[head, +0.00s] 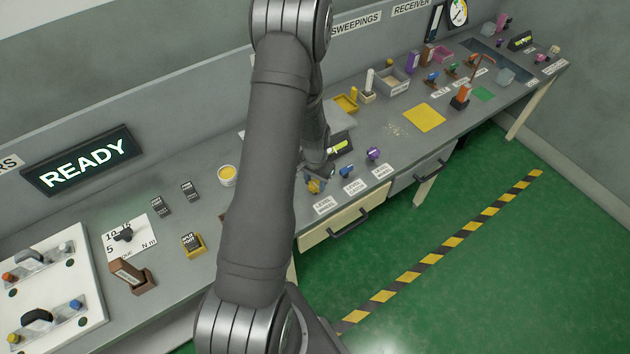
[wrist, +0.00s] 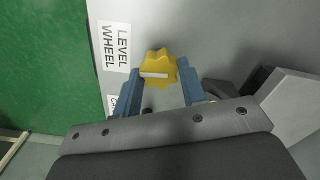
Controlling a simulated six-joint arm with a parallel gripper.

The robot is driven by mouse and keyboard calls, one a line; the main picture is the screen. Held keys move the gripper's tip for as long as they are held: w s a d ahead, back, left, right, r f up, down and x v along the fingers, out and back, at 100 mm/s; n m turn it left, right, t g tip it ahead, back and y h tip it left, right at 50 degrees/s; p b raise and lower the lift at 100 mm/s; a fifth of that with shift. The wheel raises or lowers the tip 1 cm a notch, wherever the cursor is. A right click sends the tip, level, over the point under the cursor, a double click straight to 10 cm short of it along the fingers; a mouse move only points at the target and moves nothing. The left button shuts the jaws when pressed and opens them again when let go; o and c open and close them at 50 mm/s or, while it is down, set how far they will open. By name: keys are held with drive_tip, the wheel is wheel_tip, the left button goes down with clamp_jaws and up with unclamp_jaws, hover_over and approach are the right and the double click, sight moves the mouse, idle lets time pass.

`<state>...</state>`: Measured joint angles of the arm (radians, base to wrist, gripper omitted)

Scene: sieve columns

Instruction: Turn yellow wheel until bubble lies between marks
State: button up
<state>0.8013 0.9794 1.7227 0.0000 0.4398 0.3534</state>
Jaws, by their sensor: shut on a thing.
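The yellow wheel (wrist: 158,66) is a lobed knob with a white bar on its face, beside the LEVEL WHEEL label (wrist: 116,48) in the wrist view. It also shows in the head view (head: 313,187), partly covered by my gripper. My gripper (wrist: 158,80) has its two blue fingers on either side of the wheel and is shut on it. A yellow-green level vial (head: 340,147) shows on the bench just behind my gripper in the head view. It is too small and partly hidden, so I cannot tell where the bubble lies against the marks.
A blue knob (head: 346,172) and a purple knob (head: 373,154) stand close to the right of the wheel. A yellow mat (head: 425,117) lies farther right. A lit READY sign (head: 82,161) stands at the left. The bench's front edge is close to the wheel.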

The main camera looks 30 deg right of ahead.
sight(315, 184)
drive_tip(key=shift+n, duration=0.4)
drive_tip(key=o, duration=1)
drive_tip(key=shift+r, duration=0.15)
wheel_tip(315, 184, up, 17)
idle(0.6)
wheel_tip(315, 184, down, 17)
drive_tip(key=shift+f, duration=0.15)
idle(0.7)
